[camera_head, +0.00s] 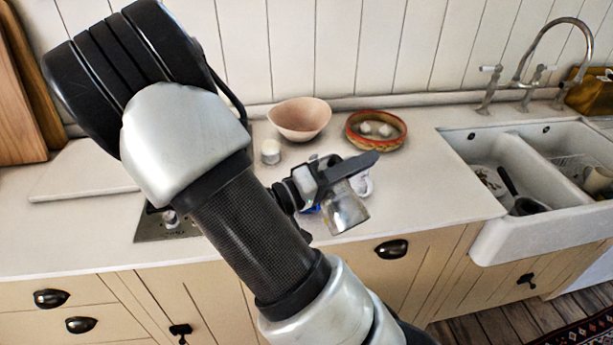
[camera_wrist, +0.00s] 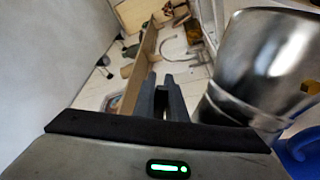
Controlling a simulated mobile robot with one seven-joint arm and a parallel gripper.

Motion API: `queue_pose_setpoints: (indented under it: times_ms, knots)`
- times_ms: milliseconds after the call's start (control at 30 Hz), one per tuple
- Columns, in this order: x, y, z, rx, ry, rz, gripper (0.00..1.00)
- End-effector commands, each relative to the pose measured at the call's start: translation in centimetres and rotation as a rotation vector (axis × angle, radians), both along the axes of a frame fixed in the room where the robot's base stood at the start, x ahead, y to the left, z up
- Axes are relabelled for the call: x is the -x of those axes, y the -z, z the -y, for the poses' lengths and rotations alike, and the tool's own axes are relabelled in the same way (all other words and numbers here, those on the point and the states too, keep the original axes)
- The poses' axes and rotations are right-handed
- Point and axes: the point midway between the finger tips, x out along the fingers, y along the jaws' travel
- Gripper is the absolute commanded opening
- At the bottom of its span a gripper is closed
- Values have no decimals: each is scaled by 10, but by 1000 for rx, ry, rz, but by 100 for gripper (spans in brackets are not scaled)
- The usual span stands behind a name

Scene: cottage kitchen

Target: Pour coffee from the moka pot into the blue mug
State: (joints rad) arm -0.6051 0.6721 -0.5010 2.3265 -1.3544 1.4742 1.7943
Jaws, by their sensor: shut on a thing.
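My gripper (camera_head: 348,169) is over the counter and shut on the moka pot, at its handle side; the grip itself is mostly hidden. The moka pot (camera_head: 346,210) is shiny metal and hangs tilted below my fingers. In the wrist view the moka pot (camera_wrist: 262,62) fills the upper right, beside the dark fingers (camera_wrist: 164,92). The blue mug (camera_head: 312,209) shows only as a small patch behind the pot and arm. In the wrist view part of the blue mug (camera_wrist: 302,152) shows at the lower right, close to the pot. Any coffee stream or mug contents are hidden.
A pink bowl (camera_head: 300,120), a red-rimmed dish with white items (camera_head: 376,144) and a small white jar (camera_head: 270,152) stand behind. A hob (camera_head: 150,228) is partly hidden by my arm. The double sink (camera_head: 540,222) is right; counter between is clear.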

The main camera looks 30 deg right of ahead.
Motion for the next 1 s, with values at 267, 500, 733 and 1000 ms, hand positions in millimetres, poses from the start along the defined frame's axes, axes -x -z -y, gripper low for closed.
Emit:
queue_pose_setpoints:
  times_ms: [267,500,733,1000]
  knots:
    - [-2,-4,0,5,1,-21,0]
    - [-4,-6,0,7,1,-39,0]
    - [-6,-9,-1,9,0,-60,0]
    - [-9,-12,-1,12,1,-87,0]
